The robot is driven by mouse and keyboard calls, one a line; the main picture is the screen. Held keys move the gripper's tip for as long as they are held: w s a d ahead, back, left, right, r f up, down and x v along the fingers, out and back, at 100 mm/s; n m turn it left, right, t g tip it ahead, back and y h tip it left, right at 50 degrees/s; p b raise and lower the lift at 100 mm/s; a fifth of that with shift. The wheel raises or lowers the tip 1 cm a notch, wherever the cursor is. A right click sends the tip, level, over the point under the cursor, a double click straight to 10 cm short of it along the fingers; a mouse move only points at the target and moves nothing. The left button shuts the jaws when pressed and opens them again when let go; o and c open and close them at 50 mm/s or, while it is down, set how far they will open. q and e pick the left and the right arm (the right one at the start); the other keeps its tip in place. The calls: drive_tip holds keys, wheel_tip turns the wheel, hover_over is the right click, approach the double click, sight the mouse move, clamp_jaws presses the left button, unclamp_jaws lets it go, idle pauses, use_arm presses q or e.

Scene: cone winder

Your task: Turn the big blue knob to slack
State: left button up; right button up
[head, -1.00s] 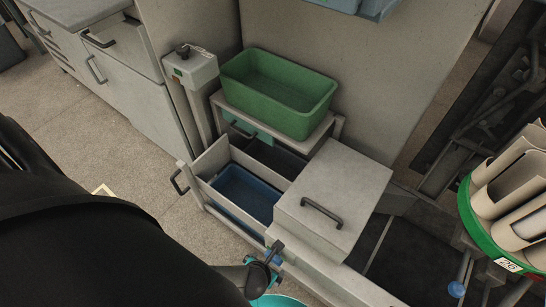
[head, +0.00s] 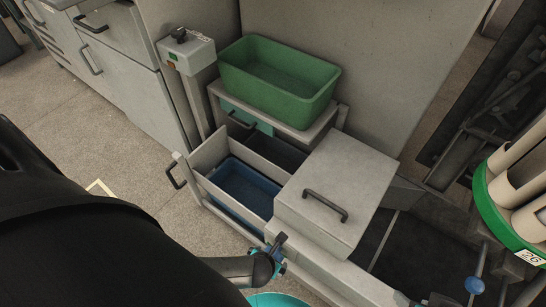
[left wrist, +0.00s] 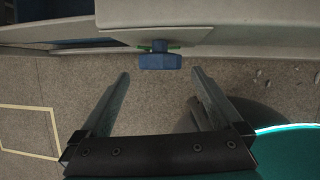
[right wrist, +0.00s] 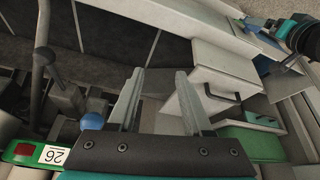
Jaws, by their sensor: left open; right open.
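The big blue knob (left wrist: 160,60) is on the pale machine front in the left wrist view, with green showing at both sides behind it. My left gripper (left wrist: 160,85) is open and empty; its two fingers lie either side of and short of the knob, not touching it. In the head view my left gripper (head: 274,258) is close to the machine front below the lidded box, and hides much of that spot. No slack marking is readable. My right gripper (right wrist: 155,80) is open and empty in its wrist view, above the machine.
A lidded box with a dark handle (head: 335,190) stands above the front, beside an open drawer with a blue tray (head: 240,188). A green bin (head: 278,85) is behind. A blue ball knob (head: 474,285) and a green ring (head: 495,215) are at the right. Floor is clear at left.

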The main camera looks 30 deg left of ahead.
sight(277, 255)
use_arm(q)
drive_tip(key=shift+b+x, duration=1.7)
drive_tip(key=shift+x, duration=0.6)
drive_tip(key=shift+w+f+b, duration=0.2)
drive_tip(key=shift+f+b, duration=0.15)
drive_tip(key=shift+f, duration=0.05)
use_arm(e)
drive_tip(key=w+a+t+y, duration=0.4)
drive_tip(key=w+a+t, duration=0.1)
drive_tip(key=a+t, duration=0.2)
drive_tip(key=shift+w+a+r+n, duration=0.3)
drive_tip(key=shift+w+a, duration=0.05)
drive_tip(key=shift+a, duration=0.45)
use_arm(q)
drive_tip(key=shift+c, duration=0.2)
drive_tip(key=c, duration=1.2)
